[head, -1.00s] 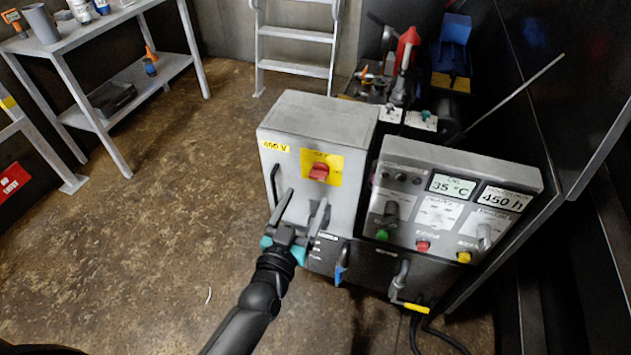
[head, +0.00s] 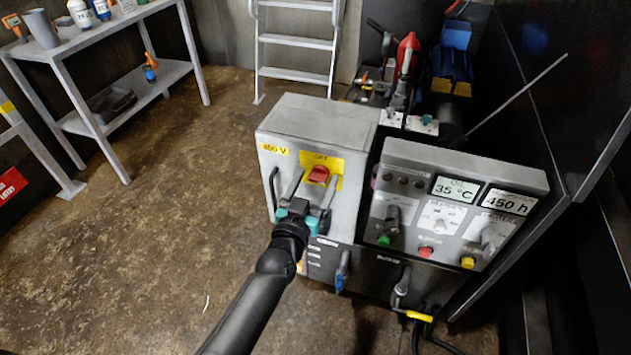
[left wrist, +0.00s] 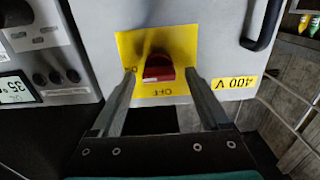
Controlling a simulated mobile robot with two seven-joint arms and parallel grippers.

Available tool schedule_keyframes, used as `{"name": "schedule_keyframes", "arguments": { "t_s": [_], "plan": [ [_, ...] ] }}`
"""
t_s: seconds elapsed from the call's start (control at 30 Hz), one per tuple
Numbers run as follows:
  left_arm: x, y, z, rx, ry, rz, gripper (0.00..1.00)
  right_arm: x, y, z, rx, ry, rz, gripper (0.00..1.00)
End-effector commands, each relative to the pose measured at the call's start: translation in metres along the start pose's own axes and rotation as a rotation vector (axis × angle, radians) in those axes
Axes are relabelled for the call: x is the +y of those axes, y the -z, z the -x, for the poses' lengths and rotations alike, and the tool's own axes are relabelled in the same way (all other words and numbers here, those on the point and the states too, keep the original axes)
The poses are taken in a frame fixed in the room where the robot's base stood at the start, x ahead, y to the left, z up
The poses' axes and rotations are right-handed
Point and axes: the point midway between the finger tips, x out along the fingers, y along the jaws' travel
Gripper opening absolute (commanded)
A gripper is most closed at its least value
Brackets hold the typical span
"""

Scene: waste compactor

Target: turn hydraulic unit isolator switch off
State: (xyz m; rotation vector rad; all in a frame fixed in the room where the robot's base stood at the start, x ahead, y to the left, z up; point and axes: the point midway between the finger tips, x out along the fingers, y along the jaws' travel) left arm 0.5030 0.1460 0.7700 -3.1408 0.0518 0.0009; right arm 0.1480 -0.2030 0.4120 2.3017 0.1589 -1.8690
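The isolator switch is a red knob (head: 318,174) on a yellow plate (head: 334,162) on the front of a grey 400 V box (head: 330,118). In the left wrist view, upside down, the red knob (left wrist: 158,69) sits on the yellow plate (left wrist: 128,46), with an OFF label below it and another label at its left. My left gripper (head: 315,182) is open, its fingers pointing at the plate. In the left wrist view the fingertips (left wrist: 162,74) lie on either side of the knob, with gaps between. I cannot tell how deep they reach. My right gripper is not in view.
A control panel (head: 455,183) with displays, knobs and buttons stands right of the box. A dark handle (head: 274,187) is on the box's left side. Blue (head: 342,271) and yellow-tipped (head: 412,314) levers sit below. The floor at left is open.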

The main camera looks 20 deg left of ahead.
Motion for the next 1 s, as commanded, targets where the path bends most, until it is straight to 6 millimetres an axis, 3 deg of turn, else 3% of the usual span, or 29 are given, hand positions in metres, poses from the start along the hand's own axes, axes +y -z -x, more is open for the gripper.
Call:
{"name": "schedule_keyframes", "arguments": {
  "t_s": [0.07,0.67,1.0],
  "plan": [
    [0.0001,-0.0001,0.0002,0.000,0.000,0.000,0.70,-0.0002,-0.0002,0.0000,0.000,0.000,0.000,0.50],
    [-0.0002,-0.0002,0.0005,0.000,0.000,0.000,0.02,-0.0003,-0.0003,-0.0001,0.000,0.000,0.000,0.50],
    [-0.0004,-0.0001,0.0005,0.000,0.000,0.026,0.00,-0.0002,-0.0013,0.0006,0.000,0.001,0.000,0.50]
  ]
}}
